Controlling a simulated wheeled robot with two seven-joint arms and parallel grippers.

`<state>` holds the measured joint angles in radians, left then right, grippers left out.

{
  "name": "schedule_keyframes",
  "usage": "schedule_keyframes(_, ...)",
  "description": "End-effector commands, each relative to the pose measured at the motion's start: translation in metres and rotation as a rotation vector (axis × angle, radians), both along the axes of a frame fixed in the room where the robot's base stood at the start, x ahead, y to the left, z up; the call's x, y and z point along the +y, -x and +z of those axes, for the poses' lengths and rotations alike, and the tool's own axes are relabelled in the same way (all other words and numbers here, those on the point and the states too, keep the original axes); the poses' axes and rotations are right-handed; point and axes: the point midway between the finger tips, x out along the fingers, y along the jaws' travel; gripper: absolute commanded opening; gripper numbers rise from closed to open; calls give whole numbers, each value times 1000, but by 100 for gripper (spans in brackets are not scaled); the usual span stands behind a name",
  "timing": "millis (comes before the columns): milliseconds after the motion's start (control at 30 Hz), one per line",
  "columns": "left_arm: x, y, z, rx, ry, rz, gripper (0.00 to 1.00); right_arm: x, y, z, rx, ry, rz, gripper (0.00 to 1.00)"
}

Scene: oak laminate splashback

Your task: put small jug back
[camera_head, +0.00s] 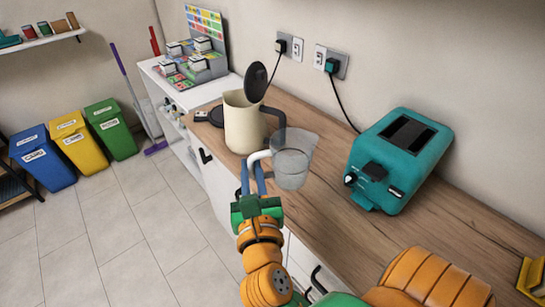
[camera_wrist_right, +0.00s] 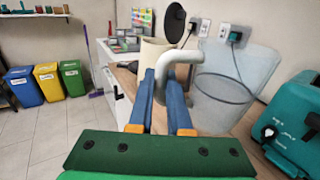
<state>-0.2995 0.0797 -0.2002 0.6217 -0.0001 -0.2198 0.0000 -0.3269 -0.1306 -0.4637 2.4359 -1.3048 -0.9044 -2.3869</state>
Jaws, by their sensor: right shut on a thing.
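The small jug (camera_head: 294,168) is clear with a white handle. My left gripper is not in view.
A cream kettle (camera_head: 243,124) with its dark lid raised stands just behind the jug. A teal toaster (camera_head: 401,158) sits to the right on the wooden counter (camera_head: 335,215). Bare counter lies between jug and toaster. Wall sockets (camera_head: 332,62) have cords hanging. Several bins (camera_head: 77,143) stand far left.

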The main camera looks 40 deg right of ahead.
Motion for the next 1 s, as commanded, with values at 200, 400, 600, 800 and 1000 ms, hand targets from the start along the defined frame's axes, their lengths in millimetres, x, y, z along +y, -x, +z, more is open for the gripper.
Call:
schedule_keyframes(200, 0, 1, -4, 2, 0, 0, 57, -36, -63, -31, -3, 3, -1, 0)
schedule_keyframes(400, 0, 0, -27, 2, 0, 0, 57, -53, -93, -79, -2, -2, 1, 0)
schedule_keyframes(600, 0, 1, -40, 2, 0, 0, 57, -59, -104, -102, 0, -2, 2, 0)
schedule_keyframes(800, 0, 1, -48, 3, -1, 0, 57, -58, -103, -120, -2, -2, 4, 0)
schedule_keyframes(1000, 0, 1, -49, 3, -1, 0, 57, -58, -103, -122, -2, -1, 4, 0)
